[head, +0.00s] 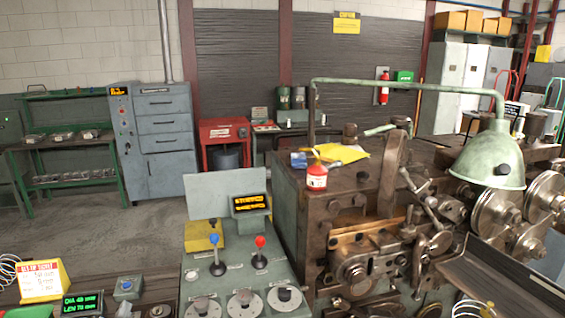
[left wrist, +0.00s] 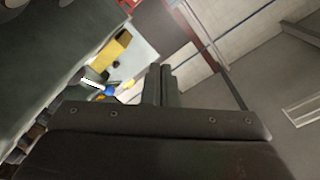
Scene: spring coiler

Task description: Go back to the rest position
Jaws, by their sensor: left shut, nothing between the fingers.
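My left gripper (left wrist: 163,85) shows in the left wrist view, with its two dark fingers together and nothing between them. Beyond it are a blue lever knob (left wrist: 110,90) and a yellow block (left wrist: 110,50), small and seen at a slant. I cannot make out either gripper in the head view. There, the control console (head: 240,279) stands at the front centre with a blue-knobbed lever (head: 214,240), a red-knobbed lever (head: 260,242) and several dials. My right gripper is not in view.
The coiling machine (head: 330,215) fills the right side, with a green lamp (head: 491,155) hanging over it. A yellow-framed card (head: 41,281) stands front left. Floor behind the console is clear.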

